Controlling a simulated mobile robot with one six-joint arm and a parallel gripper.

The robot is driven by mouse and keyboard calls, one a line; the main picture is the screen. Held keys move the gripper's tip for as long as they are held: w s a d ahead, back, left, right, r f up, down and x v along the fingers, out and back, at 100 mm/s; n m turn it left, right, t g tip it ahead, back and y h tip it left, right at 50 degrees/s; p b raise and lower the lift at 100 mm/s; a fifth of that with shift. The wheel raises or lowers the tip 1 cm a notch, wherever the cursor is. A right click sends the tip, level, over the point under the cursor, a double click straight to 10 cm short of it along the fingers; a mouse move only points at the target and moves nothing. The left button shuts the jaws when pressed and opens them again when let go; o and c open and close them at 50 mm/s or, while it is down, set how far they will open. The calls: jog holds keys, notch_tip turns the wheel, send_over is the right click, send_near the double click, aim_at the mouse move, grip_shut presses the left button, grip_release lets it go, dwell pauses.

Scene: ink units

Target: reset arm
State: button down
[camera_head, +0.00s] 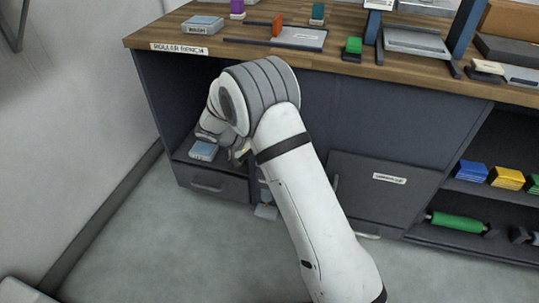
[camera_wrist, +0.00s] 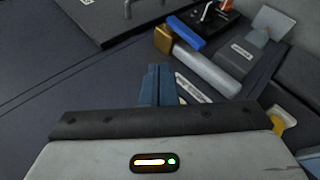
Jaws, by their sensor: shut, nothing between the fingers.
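My gripper shows in the wrist view (camera_wrist: 158,72) with its two blue-grey fingers together and nothing between them. In the head view my white arm bends down in front of the bench, and my gripper is mostly hidden behind it, near the bench's left opening. Nothing is held.
The wooden roller bench (camera_head: 170,35) carries several coloured blocks and trays. A light blue box (camera_head: 203,150) sits in its left opening. Shelves at right hold colored packs and a green roller (camera_head: 458,222). Floor at left is clear.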

dwell(0.3)
jog(key=s+d+r+g+y+p, duration=0.15)
jog(key=s+d+r+p, duration=0.3)
jog(key=r, duration=0.55)
jog(key=s+d+r+y+p, duration=0.2)
jog(key=s+d+r+p, duration=0.15)
jog(key=r+p, duration=0.4)
jog(key=s+d+r+y+p, duration=0.1)
jog(key=s+d+r+p, duration=0.3)
jog(key=r, duration=0.7)
jog(key=s+d+r+t+y+p, duration=0.1)
jog(key=s+r+y+p, duration=0.4)
jog(key=s+r+p, duration=0.8)
jog(key=s+r+t, duration=0.1)
jog(key=s+r, duration=0.3)
jog(key=r, duration=0.1)
jog(key=shift+s+d, duration=0.3)
